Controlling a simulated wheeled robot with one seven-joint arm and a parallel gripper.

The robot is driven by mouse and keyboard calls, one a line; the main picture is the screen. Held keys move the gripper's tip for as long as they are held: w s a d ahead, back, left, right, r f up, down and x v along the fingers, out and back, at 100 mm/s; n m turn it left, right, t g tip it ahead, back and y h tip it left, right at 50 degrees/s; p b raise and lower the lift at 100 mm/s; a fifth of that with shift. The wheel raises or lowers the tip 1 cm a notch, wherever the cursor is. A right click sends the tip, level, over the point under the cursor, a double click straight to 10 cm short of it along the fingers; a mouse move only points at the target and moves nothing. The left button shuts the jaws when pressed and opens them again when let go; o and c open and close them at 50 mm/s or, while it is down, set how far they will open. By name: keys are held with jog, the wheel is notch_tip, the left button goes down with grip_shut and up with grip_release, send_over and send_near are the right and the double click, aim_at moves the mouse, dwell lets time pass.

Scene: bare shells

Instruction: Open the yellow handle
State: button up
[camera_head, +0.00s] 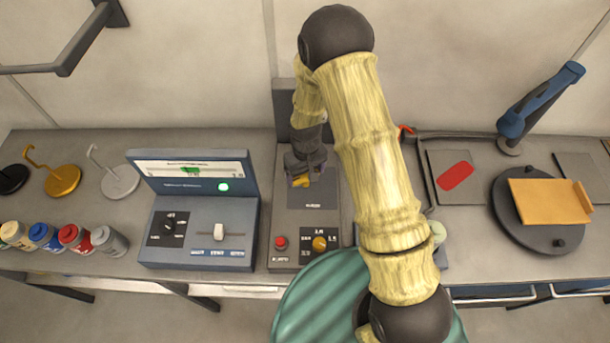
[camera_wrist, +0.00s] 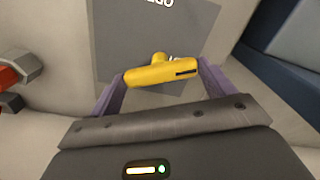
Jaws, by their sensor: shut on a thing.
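The yellow handle (camera_wrist: 160,74) is a short bar on a stub, against a dark grey panel (camera_wrist: 122,40) in the wrist view. My gripper (camera_wrist: 158,84) is shut on it, with one purple finger at each end of the bar. In the head view my gripper (camera_head: 305,162) is at the upper part of the grey device (camera_head: 330,222), and a bit of the yellow handle (camera_head: 300,181) shows below it.
A blue device (camera_head: 200,228) with a slider and knob stands to the left. A red button (camera_head: 280,242) and yellow knob (camera_head: 319,243) are on the grey device's front. A round dark platform (camera_head: 507,222) with an orange board (camera_head: 550,203) is at the right.

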aim_at(306, 176)
jog(key=n+b, duration=0.2)
jog(key=n, duration=0.4)
jog(key=shift+n, duration=0.3)
jog(key=n, duration=0.6)
jog(key=shift+b, duration=0.35)
jog(key=o, duration=0.9)
jog(key=shift+r, duration=0.15)
notch_tip(306, 176, up, 17)
jog(key=b, duration=0.2)
jog(key=shift+r, duration=0.1)
